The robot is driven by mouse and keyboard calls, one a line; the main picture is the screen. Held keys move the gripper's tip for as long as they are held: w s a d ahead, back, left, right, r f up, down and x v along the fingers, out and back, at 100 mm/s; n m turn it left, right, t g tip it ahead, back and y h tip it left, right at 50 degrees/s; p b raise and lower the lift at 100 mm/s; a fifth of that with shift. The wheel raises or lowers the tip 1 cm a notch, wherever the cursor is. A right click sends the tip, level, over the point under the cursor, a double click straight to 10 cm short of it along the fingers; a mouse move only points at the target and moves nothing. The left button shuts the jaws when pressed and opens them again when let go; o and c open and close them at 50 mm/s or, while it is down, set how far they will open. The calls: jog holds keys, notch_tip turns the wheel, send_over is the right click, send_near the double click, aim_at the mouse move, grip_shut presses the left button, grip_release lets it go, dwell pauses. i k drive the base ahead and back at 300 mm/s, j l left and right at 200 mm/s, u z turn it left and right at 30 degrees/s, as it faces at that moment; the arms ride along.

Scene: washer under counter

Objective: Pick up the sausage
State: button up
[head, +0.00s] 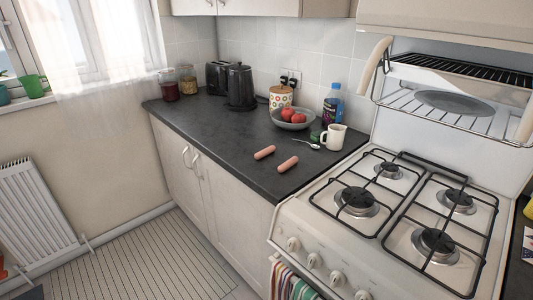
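Two pinkish sausages lie on the dark countertop (200,125), near its front edge and close to the stove. One sausage (264,153) is a little farther left. The other sausage (288,163) is nearer the stove. They are apart from each other, and nothing covers them. My gripper is not in the head view.
A white mug (334,137), a spoon (306,144) and a grey bowl with red fruit (291,122) stand behind the sausages. The gas stove (315,221) adjoins on the right. A black kettle (240,87) stands farther back. The counter left of the sausages is clear.

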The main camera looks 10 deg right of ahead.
aim_at(270, 149)
jog(key=i+j, duration=0.2)
jog(key=i+j+z, duration=0.15)
jog(key=j, duration=0.25)
jog(key=i+j, duration=0.25)
jog(key=i+j+z, duration=0.1)
jog(key=j, duration=0.3)
jog(key=i+j+z, duration=0.1)
jog(key=i+j, duration=0.3)
jog(key=j, duration=0.3)
jog(key=i+j+z, duration=0.1)
jog(key=j, duration=0.25)
jog(key=i, duration=0.05)
